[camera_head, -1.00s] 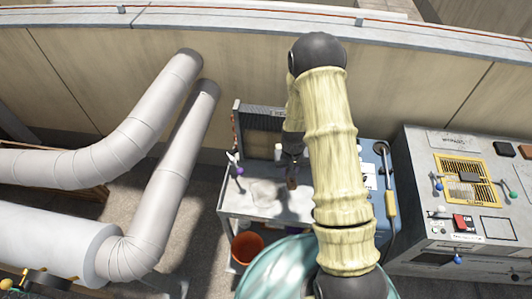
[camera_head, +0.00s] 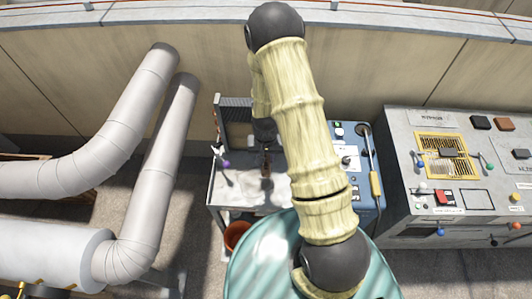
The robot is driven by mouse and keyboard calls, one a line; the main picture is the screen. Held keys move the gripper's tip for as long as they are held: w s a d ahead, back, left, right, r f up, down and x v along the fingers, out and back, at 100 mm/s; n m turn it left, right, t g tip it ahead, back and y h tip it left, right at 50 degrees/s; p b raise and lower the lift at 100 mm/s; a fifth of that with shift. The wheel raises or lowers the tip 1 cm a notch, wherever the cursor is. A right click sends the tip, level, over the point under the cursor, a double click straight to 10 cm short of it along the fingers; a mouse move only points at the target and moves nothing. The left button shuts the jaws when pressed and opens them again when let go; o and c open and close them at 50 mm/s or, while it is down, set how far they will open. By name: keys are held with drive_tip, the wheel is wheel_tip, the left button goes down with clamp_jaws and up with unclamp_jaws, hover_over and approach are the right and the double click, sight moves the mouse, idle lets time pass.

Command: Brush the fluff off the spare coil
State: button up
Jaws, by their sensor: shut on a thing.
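The spare coil (camera_head: 234,108), a dark finned block with a tan face, stands upright at the back left of a grey bench (camera_head: 216,190). My arm hides its right part. My gripper (camera_head: 266,150) points down over the bench, just right of the coil's visible face, and is shut on a small brown thing that looks like a brush (camera_head: 266,170). Whether the brush touches the coil or the bench cannot be told. Fluff on the coil is too small to make out; a pale patch (camera_head: 240,187) lies on the bench top.
A small stand with a purple knob (camera_head: 225,163) is at the bench's left. An orange bucket (camera_head: 236,233) is below. A blue unit (camera_head: 352,150) with a yellow-handled tool (camera_head: 375,183) stands right, then a grey control console (camera_head: 400,190). Large white ducts (camera_head: 160,170) fill the left.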

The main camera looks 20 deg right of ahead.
drive_tip(key=shift+s+a+r+m, duration=0.15)
drive_tip(key=shift+s+r+m, duration=0.35)
drive_tip(key=shift+r, duration=0.15)
drive_tip(key=shift+f, duration=0.1)
drive_tip(key=shift+w, duration=0.1)
drive_tip(key=shift+w+d, duration=0.2)
drive_tip(key=shift+w, duration=0.45)
drive_tip(key=shift+w+d, duration=0.25)
drive_tip(key=shift+w, duration=0.35)
drive_tip(key=shift+w+d, duration=0.2)
drive_tip(key=shift+w, duration=0.45)
drive_tip(key=shift+w+d, duration=0.2)
drive_tip(key=shift+w, duration=0.3)
drive_tip(key=shift+w+d, duration=0.15)
drive_tip(key=shift+w, duration=0.3)
drive_tip(key=shift+r+p, duration=0.8)
drive_tip(key=shift+r, duration=0.35)
